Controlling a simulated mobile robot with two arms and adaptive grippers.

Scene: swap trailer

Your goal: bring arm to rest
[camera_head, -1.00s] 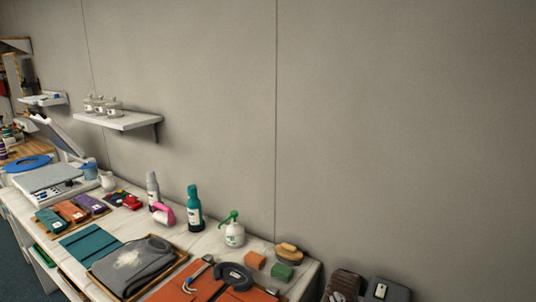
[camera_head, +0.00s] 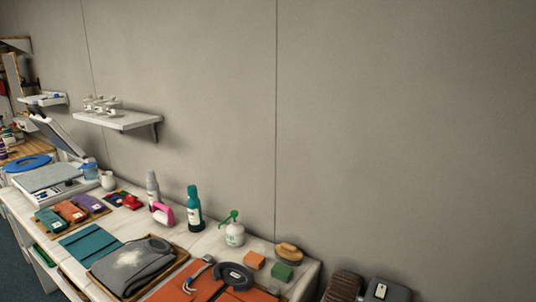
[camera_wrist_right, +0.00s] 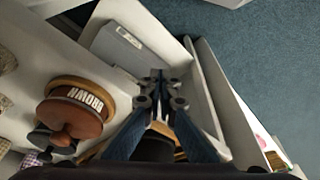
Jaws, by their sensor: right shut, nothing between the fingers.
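My right gripper (camera_wrist_right: 158,82) shows in the right wrist view with its two dark fingers drawn together at the tips and nothing between them. It hangs above a white-edged surface with a round brown pot (camera_wrist_right: 72,120) to its left and a flat grey box (camera_wrist_right: 125,45) beyond it. The distance to these things is hard to judge. Neither gripper shows in the head view, and my left gripper is in no view.
The white workbench (camera_head: 140,228) holds a grey folded garment (camera_head: 131,265), a teal bottle (camera_head: 194,208), a green-topped sprayer (camera_head: 234,234) and a brush (camera_head: 288,252). A wall shelf (camera_head: 118,121) carries small jars. Blue carpet (camera_wrist_right: 265,60) lies right of the gripper.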

